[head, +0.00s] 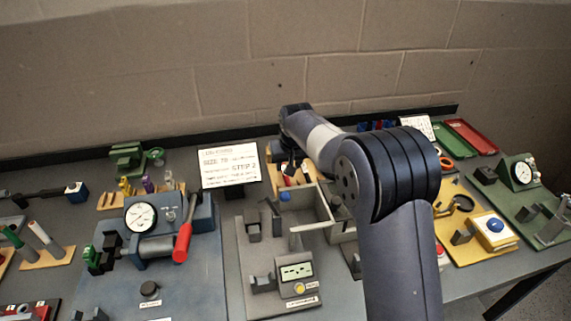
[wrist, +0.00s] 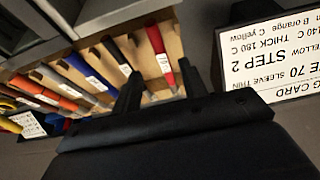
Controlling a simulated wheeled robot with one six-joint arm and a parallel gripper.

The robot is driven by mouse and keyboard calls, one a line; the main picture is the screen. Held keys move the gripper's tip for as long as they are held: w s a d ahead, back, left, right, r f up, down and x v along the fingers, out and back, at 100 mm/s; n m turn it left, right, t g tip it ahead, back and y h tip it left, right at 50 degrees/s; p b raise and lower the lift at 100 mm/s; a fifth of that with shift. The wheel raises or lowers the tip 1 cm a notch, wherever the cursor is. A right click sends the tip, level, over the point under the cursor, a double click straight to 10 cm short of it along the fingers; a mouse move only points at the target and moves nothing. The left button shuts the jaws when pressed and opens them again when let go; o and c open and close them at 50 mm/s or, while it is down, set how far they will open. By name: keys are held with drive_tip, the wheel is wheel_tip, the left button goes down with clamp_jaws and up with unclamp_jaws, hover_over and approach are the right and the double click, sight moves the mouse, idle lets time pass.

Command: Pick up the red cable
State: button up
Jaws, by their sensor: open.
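The red cable (wrist: 156,42) lies in a tan holder (wrist: 176,46) in the wrist view, at the right end of a row of cables. It has a white label and a red end. My gripper (wrist: 160,68) is open, with one dark finger on each side of the red cable in the picture. I see no contact, and the height of the fingers over the cable is hard to tell. In the head view my gripper (head: 290,160) is at the back of the bench over the holder, and my arm hides part of it.
A black cable (wrist: 118,58), a blue cable (wrist: 84,88) and orange cables (wrist: 60,88) lie left of the red one. A white step card (wrist: 285,55) stands close to the right finger; it also shows in the head view (head: 230,165). Grey bins (head: 300,203) stand in front of the holder.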

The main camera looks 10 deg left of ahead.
drive_tip(key=shift+p+x, duration=1.15)
drive_tip(key=shift+x, duration=2.1)
drive_tip(key=shift+w, duration=0.15)
clamp_jaws()
